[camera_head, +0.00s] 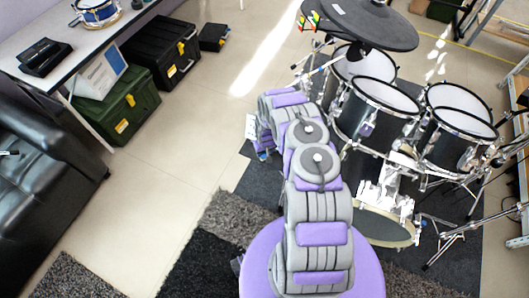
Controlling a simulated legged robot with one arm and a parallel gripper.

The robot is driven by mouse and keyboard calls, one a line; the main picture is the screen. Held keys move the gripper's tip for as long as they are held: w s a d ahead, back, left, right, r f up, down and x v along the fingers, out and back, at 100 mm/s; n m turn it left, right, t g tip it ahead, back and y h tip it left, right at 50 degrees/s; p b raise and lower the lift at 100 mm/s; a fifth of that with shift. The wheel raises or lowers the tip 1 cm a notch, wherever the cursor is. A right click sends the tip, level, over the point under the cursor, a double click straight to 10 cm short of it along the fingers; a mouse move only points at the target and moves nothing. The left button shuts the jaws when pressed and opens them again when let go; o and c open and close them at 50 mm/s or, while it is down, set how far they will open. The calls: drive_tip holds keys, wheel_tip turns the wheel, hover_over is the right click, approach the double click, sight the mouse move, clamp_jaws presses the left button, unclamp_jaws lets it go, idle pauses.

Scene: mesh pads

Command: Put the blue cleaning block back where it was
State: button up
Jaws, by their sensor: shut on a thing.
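My gripper (262,152) is at the far end of my grey and purple arm, just left of the drum kit and above the floor by the dark mat's edge. It is small in the view and partly hidden by my own arm. It is shut on a small blue and white thing, which I take to be the blue cleaning block (264,155). The outline of the block and the fingertips are too small to make out clearly.
A drum kit (378,103) with a dark cymbal (372,22) stands right of my arm. At the left are a white table (88,38), a green case (117,105), a black case (160,50) and a black sofa (40,165). The tiled floor (165,150) between is clear.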

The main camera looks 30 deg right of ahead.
sight(265, 154)
drive_tip(key=shift+f, duration=0.15)
drive_tip(key=o, duration=0.9)
drive_tip(key=shift+o, duration=0.2)
wheel_tip(265, 154, up, 12)
drive_tip(key=s+p, duration=0.1)
drive_tip(key=p, duration=0.4)
drive_tip(key=shift+s+a, duration=0.15)
drive_tip(key=shift+s, duration=0.1)
